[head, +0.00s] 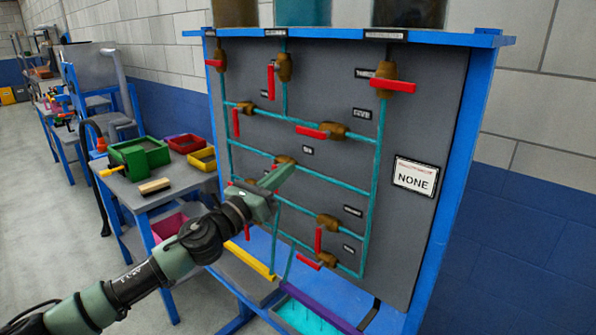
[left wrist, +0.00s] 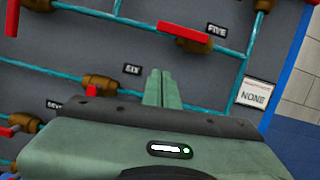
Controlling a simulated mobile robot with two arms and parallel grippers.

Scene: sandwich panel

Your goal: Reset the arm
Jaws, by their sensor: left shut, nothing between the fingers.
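My left arm (head: 175,258) comes in from the lower left in the head view. Its green gripper (head: 278,175) is in front of the grey valve panel (head: 430,120), over the middle pipe row. The gripper's two fingers are together and empty; they also show shut in the left wrist view (left wrist: 158,88), just right of the "SIX" label (left wrist: 132,69). A brass valve (head: 285,160) sits right behind the gripper, and its handle is largely hidden. I cannot tell whether the fingers touch the panel. My right gripper does not show.
Brass valves with red handles, such as the one at upper right (head: 393,85), stick out from the panel. A "NONE" sign (head: 415,177) is on its right side. A side table at left holds a green bin (head: 140,158) and a brush (head: 154,186). Open floor (head: 45,210) lies at far left.

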